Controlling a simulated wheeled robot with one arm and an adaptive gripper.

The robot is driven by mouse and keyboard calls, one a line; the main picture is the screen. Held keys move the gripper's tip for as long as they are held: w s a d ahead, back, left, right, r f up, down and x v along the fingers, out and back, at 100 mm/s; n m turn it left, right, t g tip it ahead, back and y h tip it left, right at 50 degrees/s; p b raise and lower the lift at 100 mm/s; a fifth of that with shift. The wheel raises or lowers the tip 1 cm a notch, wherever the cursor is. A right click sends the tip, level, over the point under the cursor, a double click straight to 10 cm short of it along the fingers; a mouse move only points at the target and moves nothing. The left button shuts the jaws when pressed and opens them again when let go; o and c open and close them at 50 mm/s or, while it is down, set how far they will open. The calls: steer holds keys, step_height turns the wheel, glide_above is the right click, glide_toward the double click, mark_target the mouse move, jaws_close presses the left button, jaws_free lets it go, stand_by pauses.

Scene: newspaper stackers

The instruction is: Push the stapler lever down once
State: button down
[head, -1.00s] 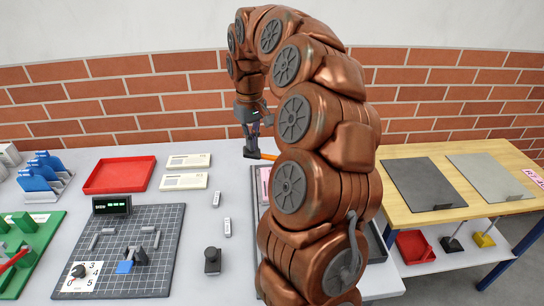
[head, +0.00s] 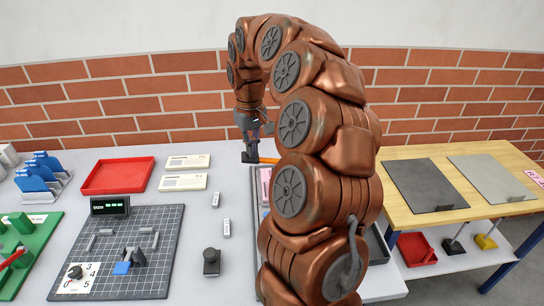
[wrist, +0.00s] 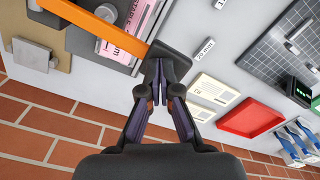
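The stapler lever (head: 268,160) is an orange bar with a black pad (head: 250,158) at its far end. In the wrist view the orange bar (wrist: 95,25) runs from upper left to the black pad (wrist: 172,63). My gripper (head: 252,148) is above the pad, pointing down. In the wrist view its fingertips (wrist: 158,82) are together, with nothing between them, and meet the pad's edge; I cannot tell how firmly they touch. My arm hides most of the stapler in the head view.
A pink-labelled stack (wrist: 115,45) lies beneath the lever. Left of it are paper cards (head: 183,182), a red tray (head: 118,176), a black knob (head: 211,262) and a dark grid mat (head: 150,225). A wooden table (head: 400,205) stands at the right. A brick wall is behind.

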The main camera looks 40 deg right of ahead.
steer(key=shift+f+b, duration=0.55)
steer(key=shift+f, duration=0.45)
steer(key=shift+r, duration=0.15)
step_height(320, 180, up, 10)
steer(key=p, duration=0.3)
stand_by(1.1)
stand_by(0.8)
